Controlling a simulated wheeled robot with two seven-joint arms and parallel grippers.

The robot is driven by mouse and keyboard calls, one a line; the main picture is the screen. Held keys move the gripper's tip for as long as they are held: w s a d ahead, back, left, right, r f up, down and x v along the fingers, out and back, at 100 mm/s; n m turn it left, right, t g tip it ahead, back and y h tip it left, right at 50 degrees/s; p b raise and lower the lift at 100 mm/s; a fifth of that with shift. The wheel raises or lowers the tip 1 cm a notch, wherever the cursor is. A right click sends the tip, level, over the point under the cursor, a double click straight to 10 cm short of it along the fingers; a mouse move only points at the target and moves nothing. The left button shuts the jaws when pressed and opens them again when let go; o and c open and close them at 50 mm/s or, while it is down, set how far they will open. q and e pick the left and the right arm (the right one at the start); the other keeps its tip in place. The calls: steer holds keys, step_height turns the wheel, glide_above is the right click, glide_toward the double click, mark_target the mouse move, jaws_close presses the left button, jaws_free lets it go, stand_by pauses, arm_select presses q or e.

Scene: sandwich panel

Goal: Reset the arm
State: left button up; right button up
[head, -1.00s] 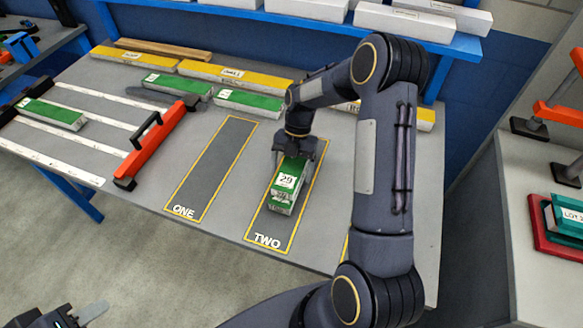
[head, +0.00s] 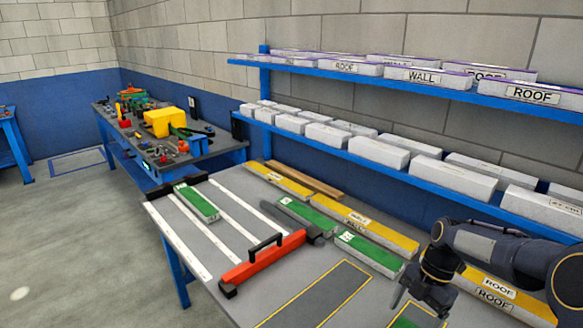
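My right arm comes in from the right edge, and its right gripper (head: 420,305) points down over the front right of the grey table (head: 300,262). Its fingers look spread apart. A green-topped block (head: 404,322) shows just below it, cut off by the bottom edge of the picture. Whether the fingers touch that block is hidden. My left gripper is out of view.
Blue shelves (head: 375,158) with white boxes line the wall behind. A cluttered bench (head: 200,145) stands further left.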

steer(key=s+a+r+m+t, duration=0.4)
steer(key=s+r+m, duration=0.6)
steer(key=s+m, duration=0.25)
steer(key=s+a+f+m+t, duration=0.1)
steer(key=s+a+m+t, duration=0.2)
steer(key=s+m, duration=0.7)
steer(key=shift+a+f+m+t, duration=0.4)
steer(key=shift+a+m, duration=0.6)
steer(key=shift+m, duration=0.15)
